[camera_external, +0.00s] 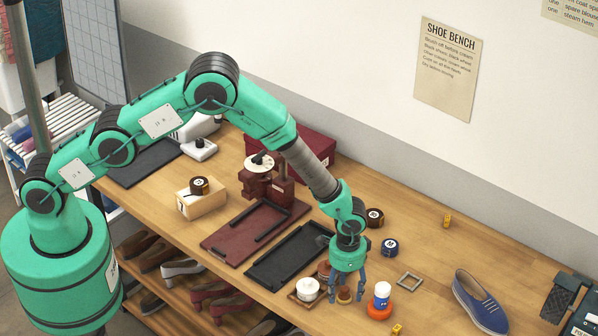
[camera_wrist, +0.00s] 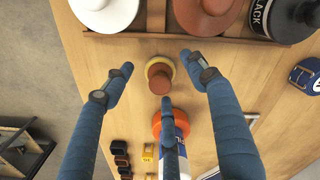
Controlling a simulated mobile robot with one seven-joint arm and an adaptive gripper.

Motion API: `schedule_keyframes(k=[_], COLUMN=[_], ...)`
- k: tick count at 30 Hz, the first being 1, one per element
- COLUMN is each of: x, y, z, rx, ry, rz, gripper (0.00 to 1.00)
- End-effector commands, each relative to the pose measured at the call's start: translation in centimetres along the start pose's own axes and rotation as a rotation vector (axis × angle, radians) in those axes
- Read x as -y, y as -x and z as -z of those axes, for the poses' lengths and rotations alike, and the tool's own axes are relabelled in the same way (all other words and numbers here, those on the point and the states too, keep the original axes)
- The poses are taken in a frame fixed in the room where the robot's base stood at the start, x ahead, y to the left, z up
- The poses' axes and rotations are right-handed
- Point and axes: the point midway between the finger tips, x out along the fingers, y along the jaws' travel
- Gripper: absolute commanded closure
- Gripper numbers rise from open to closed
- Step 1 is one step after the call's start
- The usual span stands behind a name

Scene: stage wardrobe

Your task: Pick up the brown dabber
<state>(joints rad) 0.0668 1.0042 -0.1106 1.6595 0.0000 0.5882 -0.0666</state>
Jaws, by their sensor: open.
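The brown dabber (camera_wrist: 159,76) stands on the bench in the wrist view, a small brown knob on a round pale-yellow base. In the external view the dabber (camera_external: 344,295) is low between my fingers and partly covered by them. My gripper (camera_external: 347,288) is above it, pointing down with its fingers spread. In the wrist view my gripper (camera_wrist: 157,74) is open, with blue fingers to the left, right and below the dabber. No finger clearly touches it.
A wooden tray (camera_wrist: 135,37) with lidded pots lies just beyond the dabber. An orange disc (camera_external: 378,311) with a white-and-blue bottle (camera_external: 382,295) is close beside my gripper.

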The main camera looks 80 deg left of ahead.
Motion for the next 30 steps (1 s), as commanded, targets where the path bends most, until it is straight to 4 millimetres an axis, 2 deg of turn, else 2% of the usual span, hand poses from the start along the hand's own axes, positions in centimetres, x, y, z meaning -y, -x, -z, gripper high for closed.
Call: schedule_keyframes(k=[6,22,28,30], x=[-0.01,-0.01,-0.01,-0.01], y=[-0.84,-0.88,-0.88,-0.88], z=[-0.01,-0.03,-0.03,-0.03], rx=[0.0,0.0,0.0,0.0], ry=[0.0,0.0,0.0,0.0], rz=[0.0,0.0,0.0,0.0], gripper=[0.43,0.43,0.83,0.83])
